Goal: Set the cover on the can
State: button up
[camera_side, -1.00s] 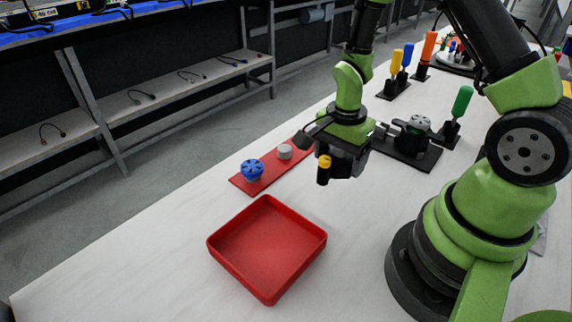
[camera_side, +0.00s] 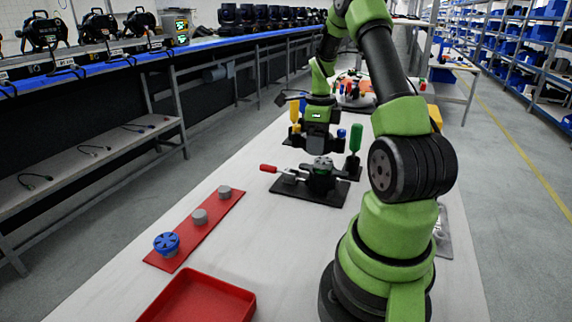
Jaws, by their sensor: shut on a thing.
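The can (camera_side: 321,180) is a short dark body with a lobed grey top, standing upright in a black fixture (camera_side: 288,192) with a red-handled clamp (camera_side: 268,168). My gripper (camera_side: 318,147) points down just above the can. Its jaws are shut on the cover, a small dark shape that I can barely make out against the black fingers. A narrow gap seems to separate it from the can's top; whether they touch is not clear.
A red strip (camera_side: 185,240) carries a blue finned cap (camera_side: 166,243) and two bare grey posts (camera_side: 200,216). A red tray (camera_side: 200,298) stands in front. Yellow (camera_side: 295,112), blue (camera_side: 340,133) and green (camera_side: 355,138) handles stand close around my gripper.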

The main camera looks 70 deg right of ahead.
aim_at(324, 160)
jog(key=shift+s+d+r+m, duration=0.3)
jog(key=shift+s+d+m, duration=0.3)
jog(key=shift+s+d, duration=0.1)
jog(key=shift+f, duration=3.3)
jog(key=shift+f, duration=0.1)
jog(key=o, duration=0.5)
jog(key=shift+o, duration=0.2)
jog(key=shift+o, duration=1.3)
